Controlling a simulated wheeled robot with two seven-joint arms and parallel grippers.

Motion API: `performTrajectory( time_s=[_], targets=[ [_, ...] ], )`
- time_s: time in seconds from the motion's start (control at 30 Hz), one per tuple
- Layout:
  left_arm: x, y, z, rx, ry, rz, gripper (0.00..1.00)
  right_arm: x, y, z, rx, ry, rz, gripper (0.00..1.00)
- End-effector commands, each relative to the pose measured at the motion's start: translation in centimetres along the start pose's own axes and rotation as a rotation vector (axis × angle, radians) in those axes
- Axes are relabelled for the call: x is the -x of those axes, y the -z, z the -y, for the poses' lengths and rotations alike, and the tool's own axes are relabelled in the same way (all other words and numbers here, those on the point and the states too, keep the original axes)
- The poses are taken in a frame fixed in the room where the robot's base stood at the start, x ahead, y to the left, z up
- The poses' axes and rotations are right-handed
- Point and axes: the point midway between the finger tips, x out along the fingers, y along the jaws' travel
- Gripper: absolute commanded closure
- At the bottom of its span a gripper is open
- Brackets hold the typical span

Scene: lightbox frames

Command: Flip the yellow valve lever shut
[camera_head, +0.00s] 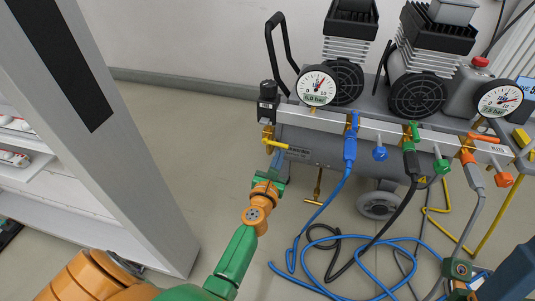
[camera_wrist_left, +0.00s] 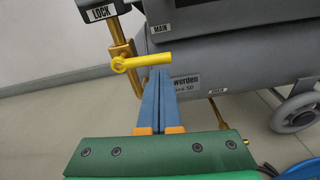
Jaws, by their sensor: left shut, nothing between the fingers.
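The yellow valve lever (camera_head: 276,143) sits at the left end of the manifold, below a black lock box (camera_head: 268,92). In the left wrist view the lever (camera_wrist_left: 143,61) points right, crosswise to an upright brass pipe (camera_wrist_left: 126,52). My left gripper (camera_head: 277,160) is shut and empty, its blue fingers together just below the lever. In the left wrist view the fingertips (camera_wrist_left: 160,72) are at the lever's free end; I cannot tell whether they touch it. Part of my right arm shows at the lower right; its finger state is unclear.
A grey manifold (camera_head: 340,124) carries gauges (camera_head: 316,86) and blue, green and orange valves to the right. Blue, black and yellow hoses (camera_head: 345,272) lie on the floor. A grey tank with a wheel (camera_head: 379,204) stands behind. A white post (camera_head: 110,130) rises at the left.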

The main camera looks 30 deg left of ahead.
Motion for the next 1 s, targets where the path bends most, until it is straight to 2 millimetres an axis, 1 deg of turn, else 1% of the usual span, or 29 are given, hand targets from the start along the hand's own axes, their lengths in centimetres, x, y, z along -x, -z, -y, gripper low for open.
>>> performTrajectory(
  time_s=[0.03, 0.1, 0.2, 0.3, 0.4, 0.77, 0.83, 0.87, 0.93, 0.97, 1.0],
  targets=[
    [1.0, -0.2, 0.0, 0.0, 0.0, -0.003, 1.0, -0.4, 0.0, 0.0, 0.001, 0.001, 0.009, 0.5],
    [2.3, -0.1, 0.0, 0.0, 0.0, -0.002, 1.0, -0.4, -0.1, 0.0, 0.001, 0.001, 0.023, 0.5],
    [3.8, 0.0, 0.0, 0.0, 0.0, -0.003, 1.0, -0.1, -0.2, 0.1, 0.0, -0.002, 0.042, 0.5],
    [4.8, 0.0, 0.0, 0.0, -0.001, -0.001, 1.0, -0.1, -0.2, 0.1, 0.0, -0.002, 0.045, 0.5],
    [5.1, 0.0, 0.0, 0.0, 0.0, -0.002, 1.0, -0.1, -0.2, 0.1, 0.0, -0.001, 0.045, 0.5],
    [5.1, 0.0, 0.0, 0.0, 0.0, -0.001, 1.0, -0.1, -0.2, 0.1, 0.0, -0.001, 0.044, 0.5],
    [5.1, -0.3, 0.2, -0.022, 0.01, 0.003, 1.0, -0.1, -0.6, 0.1, 0.001, 0.003, 0.062, 0.5],
    [5.3, -0.7, 0.5, -0.061, 0.029, 0.01, 1.0, -0.1, -1.3, 0.0, 0.003, 0.002, 0.097, 0.5],
    [6.0, -2.1, 2.1, -0.259, 0.12, 0.042, 1.0, 0.0, -4.8, -0.3, 0.007, -0.005, 0.263, 0.5],
    [6.5, -2.8, 3.3, -0.392, 0.181, 0.063, 1.0, 0.6, -7.0, -0.5, 0.009, -0.009, 0.374, 0.5],
    [7.6, -3.4, 5.1, -0.606, 0.283, 0.099, 1.0, 2.0, -10.3, -0.8, 0.012, -0.017, 0.55, 0.5]
  ],
)
